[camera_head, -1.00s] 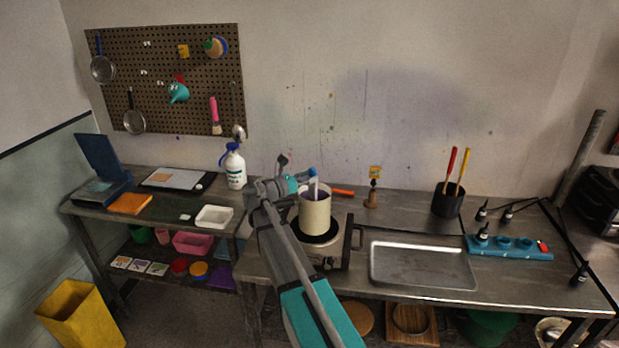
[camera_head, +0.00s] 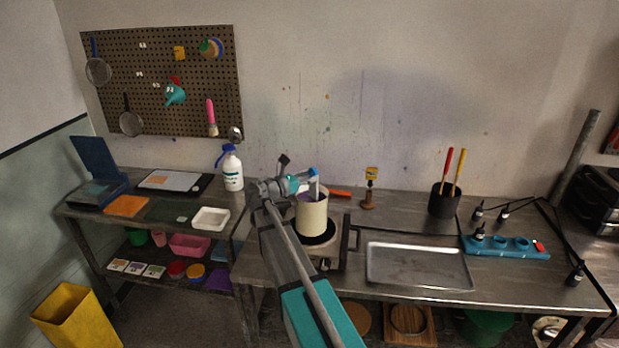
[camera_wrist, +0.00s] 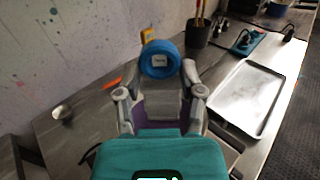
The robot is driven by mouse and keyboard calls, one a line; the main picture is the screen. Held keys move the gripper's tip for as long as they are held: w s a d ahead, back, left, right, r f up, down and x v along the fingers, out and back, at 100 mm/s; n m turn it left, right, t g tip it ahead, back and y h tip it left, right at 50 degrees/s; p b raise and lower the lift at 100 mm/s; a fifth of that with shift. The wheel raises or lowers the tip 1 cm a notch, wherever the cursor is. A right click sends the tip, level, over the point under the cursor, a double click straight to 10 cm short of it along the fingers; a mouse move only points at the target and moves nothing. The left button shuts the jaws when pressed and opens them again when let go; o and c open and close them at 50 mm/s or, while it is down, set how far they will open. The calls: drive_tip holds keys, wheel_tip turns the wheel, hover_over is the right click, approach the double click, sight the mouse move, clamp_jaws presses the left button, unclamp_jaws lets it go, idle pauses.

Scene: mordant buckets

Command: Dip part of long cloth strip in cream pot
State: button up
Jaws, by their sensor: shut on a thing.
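The cream pot (camera_head: 312,219) stands upright on a hot plate, with purple inside its rim. My gripper (camera_head: 311,179) is above the pot's opening and shut on the upper end of a pale cloth strip (camera_head: 317,190). The strip hangs down into the pot mouth; its lower end is hidden by the wall. In the wrist view my gripper (camera_wrist: 160,88) has a pale grey surface between its fingers, with purple below. A blue round piece (camera_wrist: 160,58) with a small pale label shows at the fingertips.
A metal tray (camera_head: 419,266) lies right of the hot plate (camera_head: 322,250). A black holder (camera_head: 444,202) with red and yellow handles and a blue rack (camera_head: 506,247) stand further right.

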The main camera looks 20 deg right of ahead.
wheel_tip(320, 180, up, 11)
drive_tip(key=p, duration=1.1)
idle(0.3)
drive_tip(key=shift+r, duration=0.1)
idle(3.1)
drive_tip(key=shift+r+p, duration=2.5)
drive_tip(key=shift+p, duration=0.1)
